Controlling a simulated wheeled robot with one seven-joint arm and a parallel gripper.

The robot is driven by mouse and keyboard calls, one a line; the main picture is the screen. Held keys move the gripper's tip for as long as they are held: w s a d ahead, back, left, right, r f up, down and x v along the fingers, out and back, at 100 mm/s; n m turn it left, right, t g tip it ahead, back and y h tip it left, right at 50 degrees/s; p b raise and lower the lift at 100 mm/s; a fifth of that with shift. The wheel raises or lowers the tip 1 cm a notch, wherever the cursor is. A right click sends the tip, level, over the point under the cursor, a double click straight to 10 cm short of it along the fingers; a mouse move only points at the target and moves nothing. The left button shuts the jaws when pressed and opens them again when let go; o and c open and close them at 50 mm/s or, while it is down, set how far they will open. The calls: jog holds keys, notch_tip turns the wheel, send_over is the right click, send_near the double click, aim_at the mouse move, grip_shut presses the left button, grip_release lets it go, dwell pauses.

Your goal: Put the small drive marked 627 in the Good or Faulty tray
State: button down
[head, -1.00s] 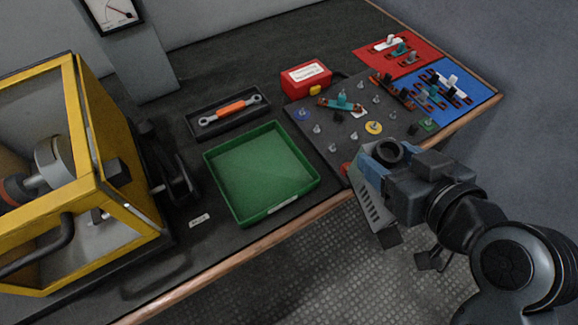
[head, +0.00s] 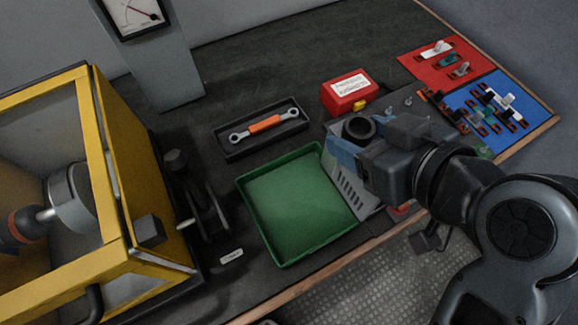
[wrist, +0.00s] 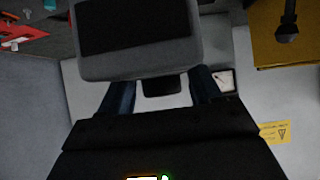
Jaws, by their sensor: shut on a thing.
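My gripper (head: 343,155) is shut on a grey box-shaped drive (head: 352,192) with a vented side. In the wrist view the drive (wrist: 140,65) shows a dark face and sits between the blue fingers. No number 627 can be read on it. In the head view the gripper and drive are at the right rim of the green tray (head: 255,222), partly covering that rim. The tray looks empty. I cannot tell the height of the drive above the bench. No tray marked Faulty can be made out.
A yellow-framed enclosure (head: 118,165) stands left. A dark tray with an orange-handled wrench (head: 264,123) lies behind the green tray. A red box (head: 345,92) stands behind my gripper. Red (head: 440,62) and blue (head: 478,105) panels with parts lie at right.

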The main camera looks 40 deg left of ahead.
jog(key=s+a+f, duration=0.3)
jog(key=a+f, duration=0.7)
jog(key=shift+s, duration=0.2)
jog(key=shift+f, duration=0.2)
jog(key=shift+c, duration=1)
grip_release()
jog(key=shift+f, duration=0.1)
jog(key=v, duration=1.2)
